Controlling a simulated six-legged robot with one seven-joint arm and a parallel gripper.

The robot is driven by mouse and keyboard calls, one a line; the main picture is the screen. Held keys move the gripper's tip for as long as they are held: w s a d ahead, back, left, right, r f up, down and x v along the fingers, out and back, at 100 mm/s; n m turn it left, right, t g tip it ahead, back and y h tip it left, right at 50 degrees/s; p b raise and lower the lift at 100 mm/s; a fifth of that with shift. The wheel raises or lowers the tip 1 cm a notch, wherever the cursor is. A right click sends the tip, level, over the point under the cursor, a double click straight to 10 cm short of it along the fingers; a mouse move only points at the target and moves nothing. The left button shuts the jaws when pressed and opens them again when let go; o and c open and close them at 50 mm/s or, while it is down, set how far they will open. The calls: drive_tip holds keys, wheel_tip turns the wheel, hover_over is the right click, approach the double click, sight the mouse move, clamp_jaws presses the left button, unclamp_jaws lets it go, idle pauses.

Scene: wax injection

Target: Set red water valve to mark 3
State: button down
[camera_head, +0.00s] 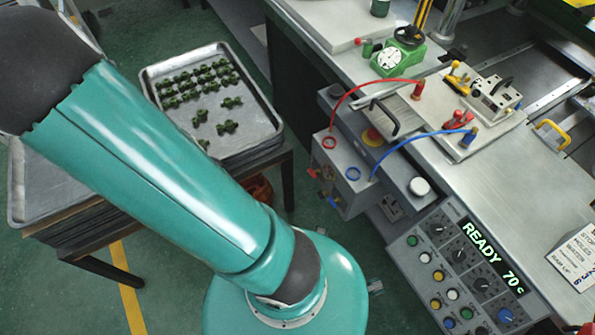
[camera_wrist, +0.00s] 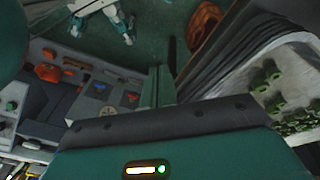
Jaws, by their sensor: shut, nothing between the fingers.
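The red water valve (camera_head: 312,172) is a small red handle on the front side of a grey box (camera_head: 350,180), seen edge-on in the head view. A blue valve (camera_head: 332,202) sits beside it. In the wrist view, a small red triangular handle (camera_wrist: 132,98) and a blue one (camera_wrist: 100,87) show on a grey panel. Any marks around them are too small to read. My gripper (camera_wrist: 160,85) is shut and empty in the wrist view, apart from the red handle and to its right. It is out of sight in the head view.
Red and blue hoses run from the box to the machine on the bench. A control panel (camera_head: 455,265) reads "READY 70 c". A metal tray (camera_head: 265,125) with green pieces rests on a table at left. My arm covers much of the head view.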

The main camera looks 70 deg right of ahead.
drive_tip(key=s+d+f+m+g+h, duration=0.2)
drive_tip(key=s+d+m, duration=0.1)
drive_tip(key=s+d, duration=0.4)
drive_tip(key=s+d+f+m+g+h, duration=0.2)
drive_tip(key=s+d+m+h, duration=0.1)
drive_tip(key=s+d, duration=0.5)
drive_tip(key=shift+m, duration=0.6)
drive_tip(key=shift+d+f, duration=0.1)
hover_over(310, 171)
drive_tip(key=a, duration=0.3)
wheel_tip(310, 171, down, 7)
drive_tip(key=shift+s+d+f, duration=0.1)
drive_tip(key=shift+s+f, duration=0.05)
drive_tip(key=shift+f, duration=0.45)
drive_tip(key=shift+s+d+f, duration=0.1)
drive_tip(key=shift+s+f, duration=0.05)
drive_tip(key=shift+f, duration=1.3)
